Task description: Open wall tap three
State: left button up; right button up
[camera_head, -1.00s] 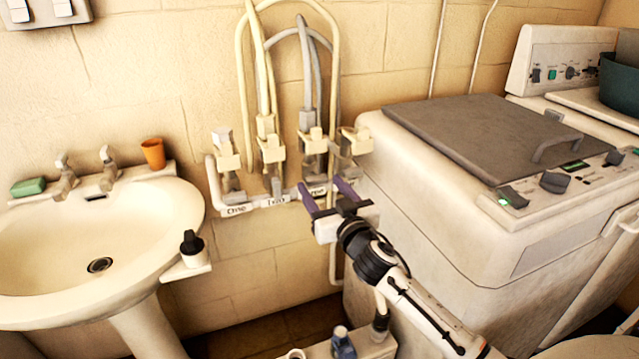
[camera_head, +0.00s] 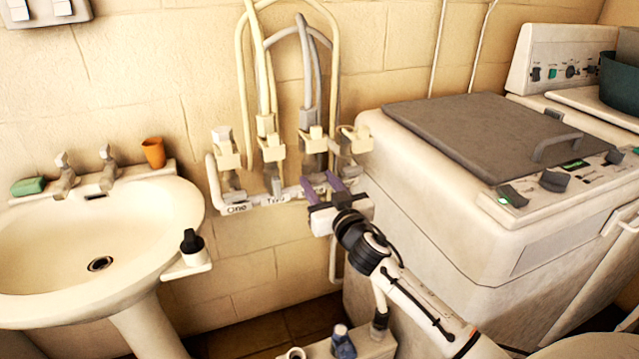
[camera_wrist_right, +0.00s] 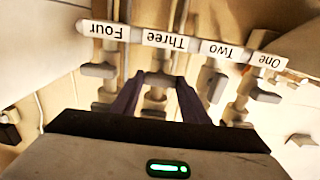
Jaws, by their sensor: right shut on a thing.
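Wall tap three (camera_head: 314,143) is third from the left in the row of cream taps on the wall pipe. Its "Three" label (camera_wrist_right: 172,42) shows upside down in the right wrist view, and its grey lower part (camera_wrist_right: 158,80) sits between my purple fingers. My right gripper (camera_head: 322,184) reaches up to the pipe from below and is shut on the tap, with the fingers on either side of it. It also shows in the right wrist view (camera_wrist_right: 159,82). The exact contact is hard to make out. My left gripper is out of view.
Tap one (camera_head: 226,155), tap two (camera_head: 271,150) and tap four (camera_head: 353,142) stand close beside tap three. Hoses (camera_head: 308,70) rise behind them. A washbasin (camera_head: 150,215) is at left, and a washing machine (camera_head: 440,190) stands close at right.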

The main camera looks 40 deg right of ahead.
jog(key=n, duration=0.4)
jog(key=shift+n+p, duration=0.35)
jog(key=shift+n, duration=0.05)
jog(key=n, duration=0.4)
jog(key=shift+n+p, duration=0.3)
jog(key=n, duration=0.4)
jog(key=shift+f, duration=0.1)
jog(key=shift+n+p, duration=0.5)
jog(key=shift+n, duration=1.7)
jog(key=o, duration=1.1)
jog(key=shift+c, duration=0.2)
